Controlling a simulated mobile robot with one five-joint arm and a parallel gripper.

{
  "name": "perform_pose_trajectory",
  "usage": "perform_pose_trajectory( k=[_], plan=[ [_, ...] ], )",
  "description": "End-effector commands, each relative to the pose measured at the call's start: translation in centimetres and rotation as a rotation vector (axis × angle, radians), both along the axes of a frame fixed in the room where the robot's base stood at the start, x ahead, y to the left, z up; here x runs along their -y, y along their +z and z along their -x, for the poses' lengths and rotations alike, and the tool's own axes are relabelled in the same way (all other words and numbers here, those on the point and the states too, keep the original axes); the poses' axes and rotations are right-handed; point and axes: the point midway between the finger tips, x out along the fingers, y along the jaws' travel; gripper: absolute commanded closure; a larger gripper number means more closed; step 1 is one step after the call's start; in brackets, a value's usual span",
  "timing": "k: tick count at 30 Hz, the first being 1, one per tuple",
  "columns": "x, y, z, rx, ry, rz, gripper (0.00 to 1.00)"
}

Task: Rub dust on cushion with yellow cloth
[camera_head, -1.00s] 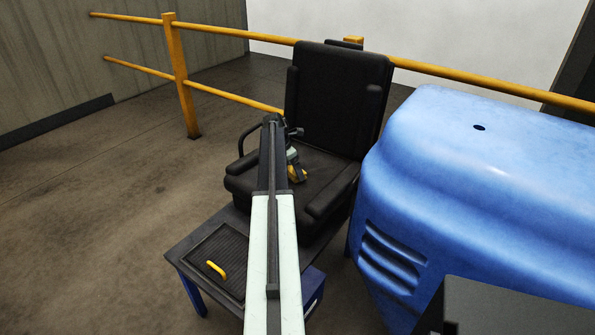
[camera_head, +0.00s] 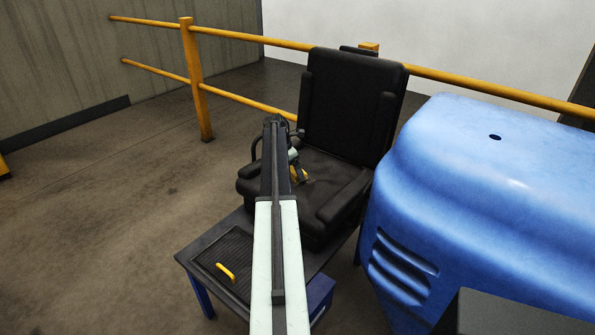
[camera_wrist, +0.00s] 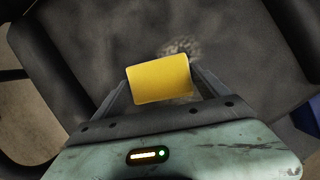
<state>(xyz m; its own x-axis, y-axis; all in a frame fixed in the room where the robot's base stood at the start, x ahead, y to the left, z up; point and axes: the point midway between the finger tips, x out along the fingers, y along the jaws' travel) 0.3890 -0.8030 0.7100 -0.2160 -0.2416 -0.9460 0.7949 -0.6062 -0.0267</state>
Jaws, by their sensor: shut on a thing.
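The black chair's seat cushion (camera_head: 318,172) is partly hidden by my arm in the head view. It fills most of the wrist view (camera_wrist: 110,45). A pale, speckled dust patch (camera_wrist: 182,47) shows on the cushion just beyond the yellow cloth (camera_wrist: 160,78). The cloth also shows small in the head view (camera_head: 300,175). My gripper (camera_wrist: 162,88) is shut on the cloth, with a finger at each side of it. The cloth is over the cushion close to the patch and covers its near edge in view. I cannot tell if it touches the cushion.
The chair's backrest (camera_head: 350,105) rises behind the seat, with armrests (camera_head: 345,200) at the sides. A large blue housing (camera_head: 490,210) stands close on the right. A low table (camera_head: 200,262) with a yellow handle-like piece (camera_head: 226,272) is in front. A yellow railing (camera_head: 240,37) runs behind.

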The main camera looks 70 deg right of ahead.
Motion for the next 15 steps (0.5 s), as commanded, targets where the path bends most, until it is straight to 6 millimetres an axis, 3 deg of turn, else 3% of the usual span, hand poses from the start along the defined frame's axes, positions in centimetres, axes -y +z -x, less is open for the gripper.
perform_pose_trajectory(
  k=[10, 15],
  plan=[
    [0.9, 0.2, -3.2, 0.002, 0.002, 0.0, 0.48],
    [1.0, 0.2, -3.7, 0.001, 0.001, 0.0, 0.48]
  ],
)
